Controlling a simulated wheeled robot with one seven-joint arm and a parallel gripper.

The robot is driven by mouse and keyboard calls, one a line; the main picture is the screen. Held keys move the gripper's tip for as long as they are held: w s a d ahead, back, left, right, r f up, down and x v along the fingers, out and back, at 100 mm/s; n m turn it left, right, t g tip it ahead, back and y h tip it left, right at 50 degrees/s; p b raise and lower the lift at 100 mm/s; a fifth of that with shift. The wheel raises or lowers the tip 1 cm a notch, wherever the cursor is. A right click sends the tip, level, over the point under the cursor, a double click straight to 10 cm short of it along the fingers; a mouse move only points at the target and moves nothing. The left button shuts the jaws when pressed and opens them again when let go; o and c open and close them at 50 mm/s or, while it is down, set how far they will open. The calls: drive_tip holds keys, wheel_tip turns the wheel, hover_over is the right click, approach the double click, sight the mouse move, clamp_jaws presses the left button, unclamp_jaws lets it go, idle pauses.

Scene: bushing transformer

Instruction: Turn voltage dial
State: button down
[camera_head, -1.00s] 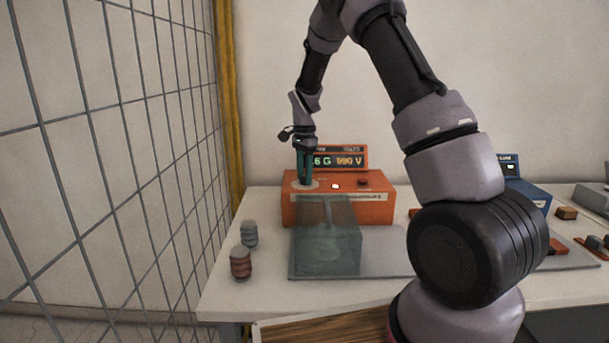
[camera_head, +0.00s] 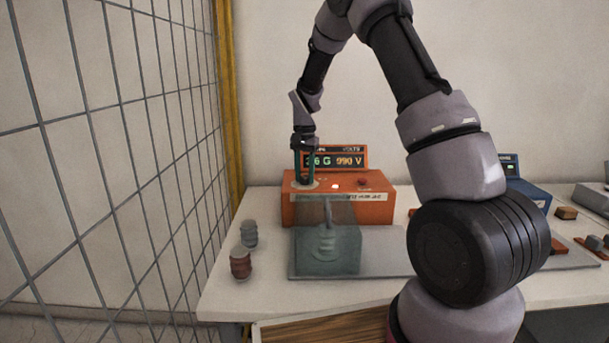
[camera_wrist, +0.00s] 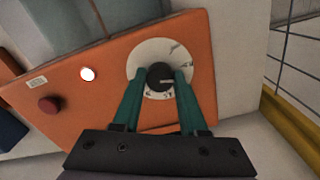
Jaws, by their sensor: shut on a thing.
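The voltage dial (camera_wrist: 159,74) is a dark knob on a white round scale plate (camera_wrist: 146,54), on top of the orange tester box (camera_head: 375,212). My gripper (camera_wrist: 158,80) points down at it, and its two teal fingers are shut on the knob from both sides. In the head view my gripper (camera_head: 305,180) hides the knob. The display (camera_head: 334,160) behind the box reads about "26 G" and "990 V"; the first digit is partly covered by my gripper.
A clear greenish case (camera_head: 345,262) with a ribbed bushing inside stands in front of the box. A white lit button (camera_wrist: 88,74) and a red button (camera_wrist: 48,105) share the panel. Two ribbed pieces (camera_head: 241,262) (camera_head: 249,233) stand at left, near a wire fence (camera_head: 120,120).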

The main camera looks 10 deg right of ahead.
sight(305, 176)
drive_tip(key=n, duration=1.1)
drive_tip(key=shift+d, duration=0.1)
drive_tip(key=shift+n, duration=0.5)
drive_tip(key=shift+c, duration=2.2)
unclamp_jaws()
wheel_tip(305, 176, up, 11)
drive_tip(key=shift+f, duration=0.1)
